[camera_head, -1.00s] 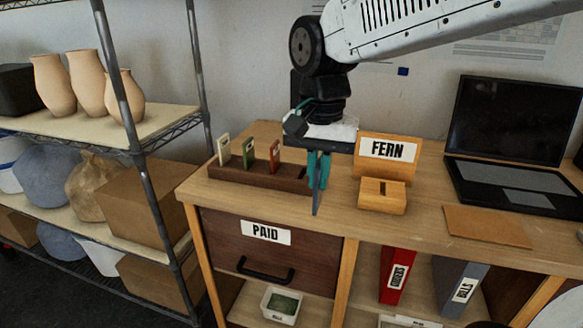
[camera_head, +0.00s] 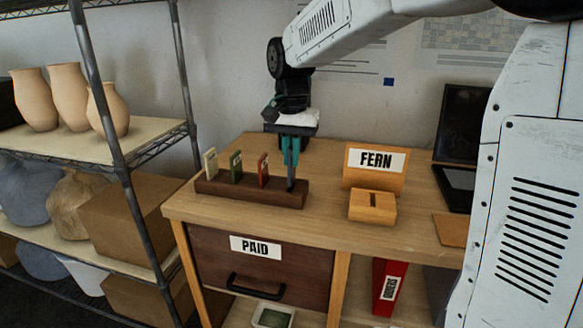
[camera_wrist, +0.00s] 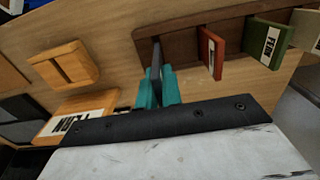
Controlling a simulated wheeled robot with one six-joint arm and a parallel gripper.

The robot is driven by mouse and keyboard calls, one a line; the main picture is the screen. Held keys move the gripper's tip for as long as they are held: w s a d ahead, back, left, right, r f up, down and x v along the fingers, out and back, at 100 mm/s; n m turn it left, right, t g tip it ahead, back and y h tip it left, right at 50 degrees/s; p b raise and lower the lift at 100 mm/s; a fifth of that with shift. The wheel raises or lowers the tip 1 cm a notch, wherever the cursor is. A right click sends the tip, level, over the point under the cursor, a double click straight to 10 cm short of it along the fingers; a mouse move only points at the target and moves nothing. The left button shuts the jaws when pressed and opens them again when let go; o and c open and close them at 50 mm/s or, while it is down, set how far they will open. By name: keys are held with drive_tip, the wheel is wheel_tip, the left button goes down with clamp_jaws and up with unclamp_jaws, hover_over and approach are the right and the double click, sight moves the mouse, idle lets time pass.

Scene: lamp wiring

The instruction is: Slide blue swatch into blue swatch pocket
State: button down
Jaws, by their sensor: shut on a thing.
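The dark wooden swatch rack (camera_head: 238,191) stands on the desk's left part. Cream (camera_head: 210,163), green (camera_head: 236,167) and red (camera_head: 263,170) swatches stand upright in it. My gripper (camera_head: 290,165), with teal fingers, is shut on the thin dark blue swatch (camera_head: 291,185) above the rack's right end. The swatch hangs upright, its lower end at the rack's top. In the wrist view the blue swatch (camera_wrist: 156,54) sticks out of the fingers (camera_wrist: 158,88) over the rack end, apart from the red swatch (camera_wrist: 211,52). Its pocket is hidden, and I cannot tell how deep it sits.
A slotted wooden block (camera_head: 372,207) and a FERN sign block (camera_head: 375,165) stand right of the rack. A laptop (camera_head: 465,125) is farther right, partly hidden by my arm. A metal shelf (camera_head: 150,136) with vases stands left. The desk front between rack and slotted block is clear.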

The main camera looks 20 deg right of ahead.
wheel_tip(320, 180, down, 4)
drive_tip(key=shift+s+r, duration=0.15)
drive_tip(key=shift+r, duration=0.05)
drive_tip(key=c, duration=1.6)
unclamp_jaws()
drive_tip(key=shift+f, duration=0.1)
drive_tip(key=shift+o, duration=0.2)
drive_tip(key=shift+o, duration=0.4)
wheel_tip(320, 180, up, 12)
drive_tip(key=shift+f, duration=0.1)
hover_over(289, 179)
wheel_tip(289, 179, down, 6)
drive_tip(key=shift+a+f, duration=0.1)
drive_tip(key=shift+f, duration=3.65)
